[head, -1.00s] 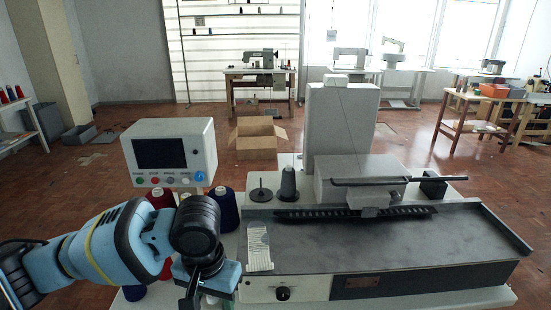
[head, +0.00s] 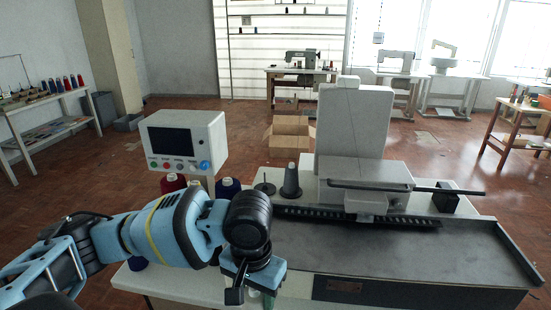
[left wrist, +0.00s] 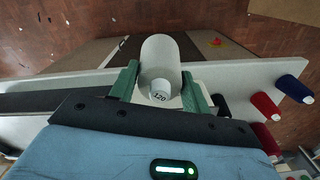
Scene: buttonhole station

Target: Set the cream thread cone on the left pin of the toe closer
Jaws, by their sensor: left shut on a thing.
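The cream thread cone (left wrist: 162,60) is between the green fingers of my left gripper (left wrist: 160,88) in the left wrist view, its small end marked 120 facing the camera. In the head view my left gripper (head: 246,285) is over the front left of the toe closer (head: 400,255), and the arm largely hides the cone. The toe closer's left pin (head: 265,186) stands bare on a dark disc behind the gripper. A dark grey cone (head: 291,182) stands just right of it. My right gripper is not in view.
The control box (head: 183,140) stands behind my left arm. The tall machine housing (head: 352,130) rises right of the pins. A cardboard box (head: 290,138) is on the floor behind.

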